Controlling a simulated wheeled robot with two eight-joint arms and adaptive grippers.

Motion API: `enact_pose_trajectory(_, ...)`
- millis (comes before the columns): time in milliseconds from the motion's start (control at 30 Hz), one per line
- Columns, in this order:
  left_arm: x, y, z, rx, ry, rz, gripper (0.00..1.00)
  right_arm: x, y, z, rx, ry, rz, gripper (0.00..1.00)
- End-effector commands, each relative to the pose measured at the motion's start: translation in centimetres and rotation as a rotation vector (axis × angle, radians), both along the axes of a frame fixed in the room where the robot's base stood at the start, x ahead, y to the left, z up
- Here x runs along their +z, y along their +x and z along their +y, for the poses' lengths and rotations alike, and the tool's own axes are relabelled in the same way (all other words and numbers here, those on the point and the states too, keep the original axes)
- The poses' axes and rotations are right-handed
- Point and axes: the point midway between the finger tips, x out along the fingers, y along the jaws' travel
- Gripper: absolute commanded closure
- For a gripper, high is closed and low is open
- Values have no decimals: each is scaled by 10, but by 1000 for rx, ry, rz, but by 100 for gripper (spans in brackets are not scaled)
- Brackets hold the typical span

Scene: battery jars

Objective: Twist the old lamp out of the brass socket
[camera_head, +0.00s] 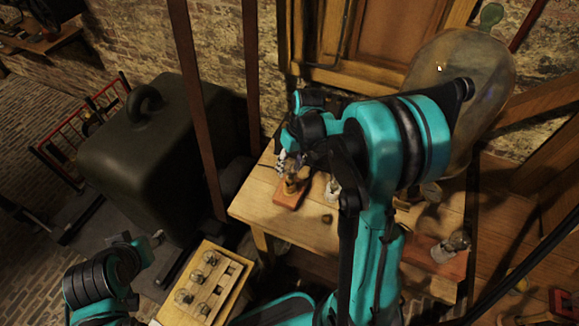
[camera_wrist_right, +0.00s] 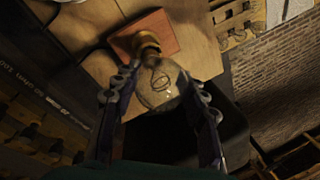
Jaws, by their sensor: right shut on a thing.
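The old lamp (camera_wrist_right: 160,86) is a clear glass bulb with a visible filament. Its base meets the brass socket (camera_wrist_right: 146,45), which stands on a reddish wooden block (camera_wrist_right: 160,32); the block also shows in the head view (camera_head: 287,199). My right gripper (camera_wrist_right: 158,78) is shut on the lamp's glass, one finger on each side. In the head view my right gripper (camera_head: 287,160) is partly hidden by its own arm, and the lamp is hard to make out there. My left gripper (camera_head: 150,246) is at the lower left, away from the socket; its fingers are too small and dark to read.
The wooden table (camera_head: 315,235) carries another glass bulb (camera_head: 333,190) close to the block. A second reddish block with glassware (camera_head: 452,244) stands at the right. A wooden tray (camera_head: 237,297) holds several bulbs at the front. A large dark weight (camera_head: 150,150) stands at the left.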

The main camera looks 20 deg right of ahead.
Motion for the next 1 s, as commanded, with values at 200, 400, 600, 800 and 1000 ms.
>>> enact_pose_trajectory(200,0,0,0,0,0,0,54,0,0,0,0,0,0,92)
enact_pose_trajectory(400,6,0,0,0,0,0,54,8,0,0,0,0,0,92)
enact_pose_trajectory(600,19,0,0,0,0,0,54,26,0,0,0,0,0,92)
enact_pose_trajectory(800,31,0,0,0,0,0,54,42,0,0,0,0,0,92)
enact_pose_trajectory(1000,36,0,0,0,0,0,54,51,0,0,0,0,0,92)
